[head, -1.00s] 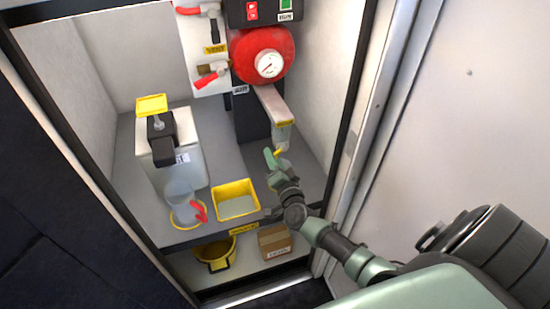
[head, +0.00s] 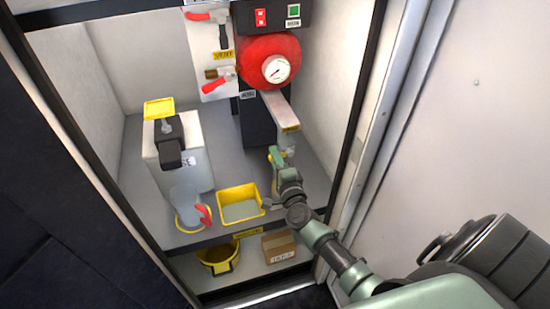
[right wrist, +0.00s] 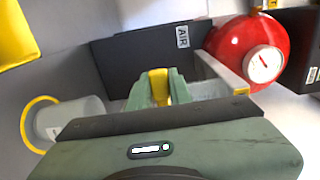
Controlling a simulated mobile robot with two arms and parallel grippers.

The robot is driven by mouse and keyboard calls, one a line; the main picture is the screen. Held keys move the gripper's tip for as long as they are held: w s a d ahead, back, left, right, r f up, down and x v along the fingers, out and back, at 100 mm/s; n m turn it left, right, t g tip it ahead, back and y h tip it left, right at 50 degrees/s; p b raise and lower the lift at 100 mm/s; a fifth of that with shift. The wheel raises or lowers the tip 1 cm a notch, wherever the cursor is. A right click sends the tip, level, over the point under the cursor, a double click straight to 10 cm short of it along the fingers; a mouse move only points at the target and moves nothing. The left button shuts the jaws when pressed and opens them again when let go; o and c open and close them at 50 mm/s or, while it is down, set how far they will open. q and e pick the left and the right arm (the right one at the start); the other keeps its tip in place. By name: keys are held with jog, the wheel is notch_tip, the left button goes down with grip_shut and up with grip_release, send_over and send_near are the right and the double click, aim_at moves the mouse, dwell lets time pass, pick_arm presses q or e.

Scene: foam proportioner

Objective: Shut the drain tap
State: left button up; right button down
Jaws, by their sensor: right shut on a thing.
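The drain tap's yellow lever (right wrist: 158,85) stands between the two green fingers of my right gripper (right wrist: 159,92) in the right wrist view, and the fingers are shut on it. In the head view my right gripper (head: 277,158) is just below the white bracket (head: 282,112) on the right side of the cabinet. The tap body is mostly hidden behind the gripper. My left gripper is not in view.
A yellow tray (head: 224,192) sits left of my right gripper. A clear jug (head: 185,205) with a red handle and a white tank (head: 160,160) stand farther left. A red round housing (head: 255,60) with a gauge is above. The door frame is close on the right.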

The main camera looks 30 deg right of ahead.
dwell(0.4)
jog(key=c, duration=1.3)
grip_release()
jog(key=v, duration=0.8)
